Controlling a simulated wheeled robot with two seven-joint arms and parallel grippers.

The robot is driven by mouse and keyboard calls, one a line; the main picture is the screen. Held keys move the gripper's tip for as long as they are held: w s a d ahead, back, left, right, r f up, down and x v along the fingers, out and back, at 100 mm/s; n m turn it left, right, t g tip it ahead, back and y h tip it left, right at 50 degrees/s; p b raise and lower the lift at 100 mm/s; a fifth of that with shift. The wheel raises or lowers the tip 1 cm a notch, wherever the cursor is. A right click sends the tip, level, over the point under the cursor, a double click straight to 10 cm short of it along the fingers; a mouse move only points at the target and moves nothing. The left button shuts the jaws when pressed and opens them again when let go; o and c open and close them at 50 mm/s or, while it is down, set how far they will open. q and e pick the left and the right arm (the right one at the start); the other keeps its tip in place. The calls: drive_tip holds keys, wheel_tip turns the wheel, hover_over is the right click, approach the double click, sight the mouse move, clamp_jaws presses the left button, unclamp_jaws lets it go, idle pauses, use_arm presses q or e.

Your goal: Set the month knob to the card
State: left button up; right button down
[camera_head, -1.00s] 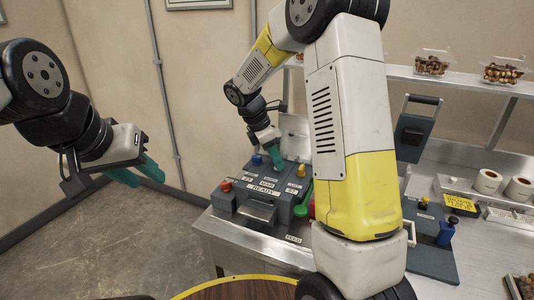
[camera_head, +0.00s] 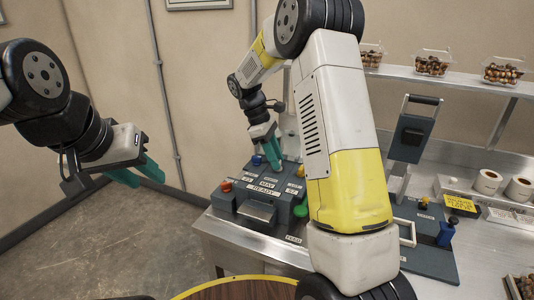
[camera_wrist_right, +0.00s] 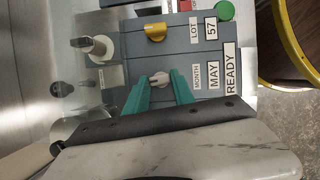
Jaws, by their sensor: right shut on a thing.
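The grey month knob (camera_wrist_right: 158,79) is on the dark grey machine panel (camera_wrist_right: 145,45). My right gripper (camera_wrist_right: 158,82) is shut on it, one green finger on each side, and it also shows over the panel in the head view (camera_head: 272,158). The label strips beside the knob read MONTH, MAY (camera_wrist_right: 214,76) and READY (camera_wrist_right: 232,70). The yellow card (camera_head: 462,203) lies on the bench at the right, its print too small to read. My left gripper (camera_head: 139,173) is open and empty, in the air left of the machine.
A yellow knob (camera_wrist_right: 155,32) and a LOT 57 label (camera_wrist_right: 211,30) are beside the month knob. A green button (camera_wrist_right: 225,10) is at the panel's edge. A raised-lid press (camera_head: 412,138), label rolls (camera_head: 487,181) and shelved clamshell trays (camera_head: 432,62) are at the right.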

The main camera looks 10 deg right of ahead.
drive_tip(key=m, duration=0.2)
drive_tip(key=m+g+y, duration=0.1)
drive_tip(key=m, duration=0.1)
drive_tip(key=shift+w+d+m, duration=0.1)
drive_tip(key=shift+w+m, duration=0.1)
drive_tip(key=shift+m, duration=0.1)
drive_tip(key=shift+d+m+g+y, duration=0.1)
drive_tip(key=shift+m+g+y, duration=0.25)
drive_tip(key=shift+m, duration=0.8)
drive_tip(key=shift+d+m+g+y, duration=0.1)
drive_tip(key=shift+m+g+y, duration=0.25)
drive_tip(key=shift+m, duration=0.8)
drive_tip(key=c, duration=1.1)
unclamp_jaws()
drive_tip(key=shift+o, duration=0.2)
